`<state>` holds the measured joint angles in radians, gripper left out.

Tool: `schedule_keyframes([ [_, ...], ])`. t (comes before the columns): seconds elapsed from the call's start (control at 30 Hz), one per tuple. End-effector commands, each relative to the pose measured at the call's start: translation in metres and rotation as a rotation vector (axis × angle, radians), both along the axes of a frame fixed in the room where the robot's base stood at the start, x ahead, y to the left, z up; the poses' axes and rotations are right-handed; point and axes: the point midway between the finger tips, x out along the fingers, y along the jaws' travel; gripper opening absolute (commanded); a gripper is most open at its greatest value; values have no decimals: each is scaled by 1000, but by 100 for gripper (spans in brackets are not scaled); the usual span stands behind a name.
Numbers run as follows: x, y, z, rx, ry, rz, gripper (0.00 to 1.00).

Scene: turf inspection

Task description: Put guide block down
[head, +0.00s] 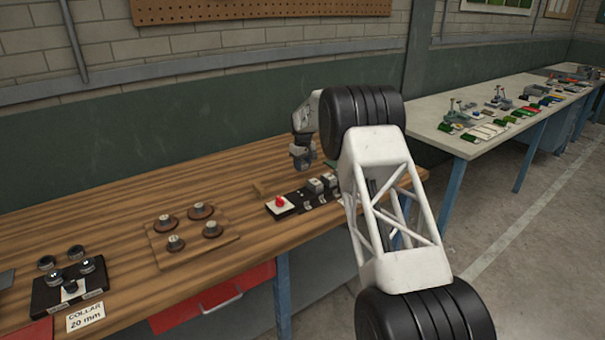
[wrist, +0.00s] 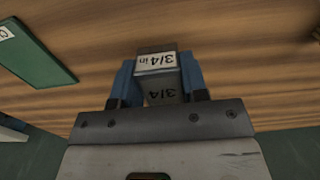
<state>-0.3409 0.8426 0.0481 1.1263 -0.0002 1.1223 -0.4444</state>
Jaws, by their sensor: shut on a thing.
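The guide block (wrist: 157,64) is a grey block marked "3/4 in" on a white label, with "3/4" on another face. In the wrist view my gripper (wrist: 158,82) is shut on it, one blue finger on each side. The wooden workbench (head: 120,210) shows beyond the block. In the head view my gripper (head: 302,158) is over the back part of the workbench, behind a black tray. The block is too small there to make out. I cannot tell whether it touches the wood.
The black tray (head: 296,207) holds a red-knobbed piece and grey blocks; my arm hides its right end. A small wooden piece (head: 261,190) lies left of it. A wooden board (head: 161,250) holds collars further left. A green plate (wrist: 38,52) lies near my gripper.

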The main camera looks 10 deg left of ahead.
Motion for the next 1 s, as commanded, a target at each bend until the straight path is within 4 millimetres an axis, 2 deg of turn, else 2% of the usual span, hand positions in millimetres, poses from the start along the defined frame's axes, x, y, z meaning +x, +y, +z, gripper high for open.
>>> schedule_keyframes([
  [0.3, 0, 0, -35, 0, 0, 0, 17],
  [0.83, 0, 0, -42, 0, 0, 0, 17],
  [0.87, 0, 0, -42, 0, 0, 0, 43],
  [1.0, 0, 0, -42, 0, 0, 0, 65],
])
